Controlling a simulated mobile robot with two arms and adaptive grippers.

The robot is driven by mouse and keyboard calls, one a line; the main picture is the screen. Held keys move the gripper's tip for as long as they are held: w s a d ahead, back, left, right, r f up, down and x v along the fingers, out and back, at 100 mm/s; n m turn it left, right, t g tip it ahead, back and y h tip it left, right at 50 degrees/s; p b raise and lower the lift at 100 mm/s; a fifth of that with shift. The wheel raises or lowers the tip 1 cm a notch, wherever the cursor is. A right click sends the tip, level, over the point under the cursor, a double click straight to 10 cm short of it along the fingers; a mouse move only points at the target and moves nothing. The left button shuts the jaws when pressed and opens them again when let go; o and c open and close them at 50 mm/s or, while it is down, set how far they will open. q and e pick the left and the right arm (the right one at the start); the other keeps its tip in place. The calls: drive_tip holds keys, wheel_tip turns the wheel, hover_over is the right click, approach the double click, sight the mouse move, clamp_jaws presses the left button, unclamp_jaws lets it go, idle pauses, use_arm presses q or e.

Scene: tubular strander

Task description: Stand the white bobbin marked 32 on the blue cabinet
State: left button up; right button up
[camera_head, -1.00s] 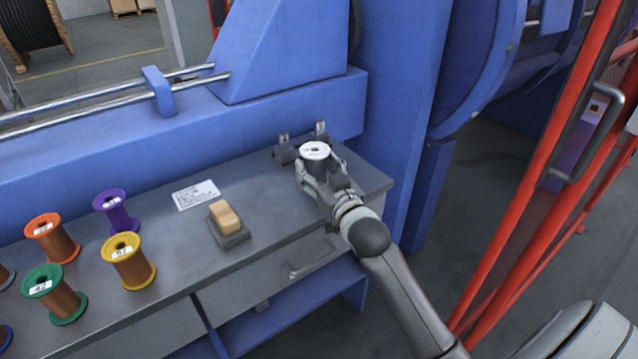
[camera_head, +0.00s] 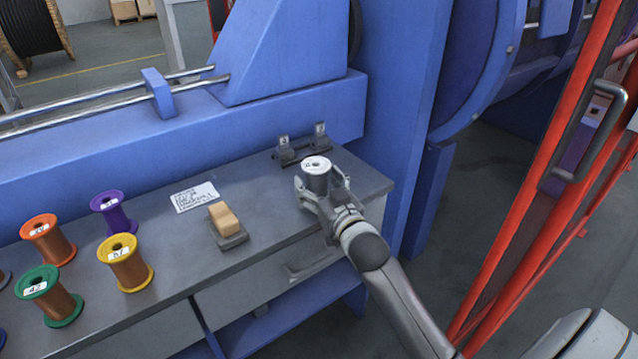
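The white bobbin (camera_head: 317,176) has a white top flange with a small mark that I cannot read. My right gripper (camera_head: 321,187) has its fingers around its sides and is shut on it. It is upright, over the right end of the grey-topped bench (camera_head: 262,190), in front of a dark bracket (camera_head: 301,147). Its lower part is hidden by the fingers, so I cannot tell whether it touches the top. Blue panels and a grey drawer show under the bench top; no separate blue cabinet is clear. My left gripper is not in view.
Orange (camera_head: 48,240), purple (camera_head: 114,212), yellow (camera_head: 125,263) and green (camera_head: 48,296) bobbins stand at the left. A tan block on a dark base (camera_head: 226,222) and a paper label (camera_head: 195,196) lie mid-bench. Blue machine housing (camera_head: 230,120) rises behind; red rails (camera_head: 545,180) stand right.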

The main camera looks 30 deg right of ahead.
idle(0.3)
drive_tip(key=shift+r, duration=0.2)
drive_tip(key=s+a+p, duration=0.2)
drive_tip(key=s, duration=1)
drive_tip(key=s+a+f+n+g+y, duration=0.1)
drive_tip(key=s+a+f+g, duration=0.25)
drive_tip(key=f, duration=0.55)
drive_tip(key=s+a+f+g, duration=0.2)
drive_tip(key=s+f+g, duration=0.15)
drive_tip(key=f, duration=0.55)
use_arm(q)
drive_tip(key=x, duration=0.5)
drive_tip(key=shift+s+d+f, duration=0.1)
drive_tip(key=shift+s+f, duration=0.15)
use_arm(e)
drive_tip(key=s+a+f+g, duration=0.2)
drive_tip(key=s+f, duration=0.1)
drive_tip(key=s, duration=0.1)
drive_tip(key=s+a+f+n+g+y, duration=0.1)
drive_tip(key=s+a+f+g, duration=0.1)
drive_tip(key=s, duration=0.3)
drive_tip(key=s+a+f+n+g, duration=0.1)
drive_tip(key=s+a+f+g, duration=0.1)
drive_tip(key=s+f+g, duration=0.1)
drive_tip(key=shift+s+a+f+g, duration=0.15)
drive_tip(key=shift+s+f, duration=0.2)
drive_tip(key=shift+f, duration=0.2)
drive_tip(key=shift+s+a+f+g, duration=0.15)
drive_tip(key=shift+s+f, duration=0.2)
drive_tip(key=shift+f, duration=0.2)
